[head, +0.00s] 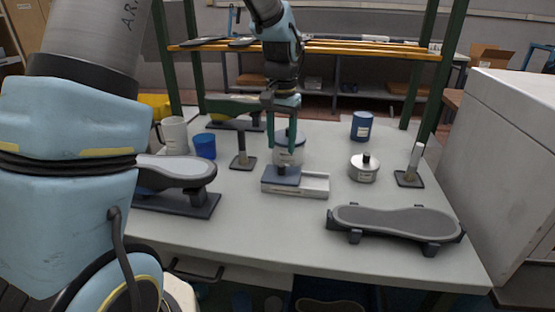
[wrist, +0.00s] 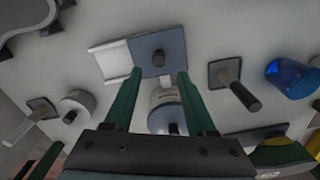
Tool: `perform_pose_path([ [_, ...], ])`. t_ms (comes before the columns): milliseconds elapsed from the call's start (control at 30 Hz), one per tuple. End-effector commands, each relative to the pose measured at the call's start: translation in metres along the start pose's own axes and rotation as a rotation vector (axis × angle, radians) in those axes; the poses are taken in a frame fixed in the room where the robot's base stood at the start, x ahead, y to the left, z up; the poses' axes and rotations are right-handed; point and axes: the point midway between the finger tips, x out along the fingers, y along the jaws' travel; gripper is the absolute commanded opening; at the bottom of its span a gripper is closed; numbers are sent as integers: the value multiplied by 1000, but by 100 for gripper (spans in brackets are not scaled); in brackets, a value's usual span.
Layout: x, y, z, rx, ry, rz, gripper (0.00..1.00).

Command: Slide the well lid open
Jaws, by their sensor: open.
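The well box (head: 315,186) is a low white tray in mid-table; it also shows in the wrist view (wrist: 112,61). Its flat blue-grey lid (head: 281,180) lies over the left part in the head view, with a dark upright knob (head: 283,169). The right part is an uncovered pale channel. The wrist view shows the lid (wrist: 174,44) and knob (wrist: 158,57) too. My gripper (head: 284,149) is open and empty, its green fingers pointing down. In the wrist view the fingertips (wrist: 158,76) lie either side of the knob's line, apart from it. Their exact height is unclear.
A labelled white canister (head: 289,152) stands right behind the box. A dark post on a base (head: 242,155) is left, a round silver tin (head: 363,169) right. A shoe-shaped stand (head: 395,221) is front right, another (head: 175,173) left. Front middle table is clear.

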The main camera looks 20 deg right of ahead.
Motion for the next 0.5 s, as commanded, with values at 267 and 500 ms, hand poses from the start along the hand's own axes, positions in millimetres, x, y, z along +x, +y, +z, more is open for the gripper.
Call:
perform_pose_path([
  [267, 48, 0, 1, -2, -3, 1, 56],
  [500, 68, 0, 0, -2, 0, 0, 56],
])
